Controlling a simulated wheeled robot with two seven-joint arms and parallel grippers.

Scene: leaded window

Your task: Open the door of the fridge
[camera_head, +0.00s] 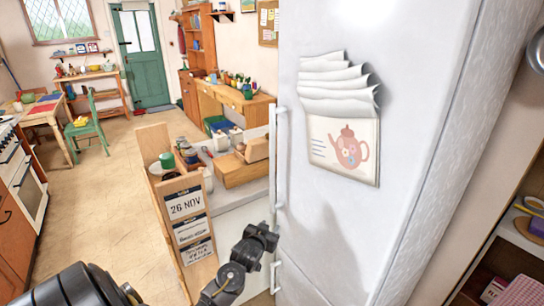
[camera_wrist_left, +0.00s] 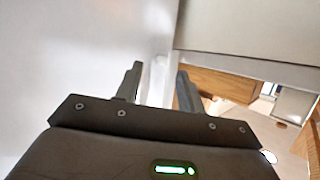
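The white fridge (camera_head: 400,120) fills the right half of the head view, and its tall door looks closed. A slim vertical handle (camera_head: 281,160) runs along the door's left edge. A second, lower handle (camera_head: 275,276) shows below it. My dark left gripper (camera_head: 270,237) is just below the upper handle's lower end, close to the fridge's edge. In the left wrist view its two fingers (camera_wrist_left: 158,88) stand apart, with a pale upright strip, perhaps the handle, in the gap. I cannot tell whether they touch it. My right gripper is out of view.
A counter with a wooden end panel and signs (camera_head: 185,205) stands left of the fridge, near my left arm. Paper sheets (camera_head: 342,145) hang on the door. Shelves (camera_head: 520,235) are at the far right. Open floor (camera_head: 110,190) lies to the left.

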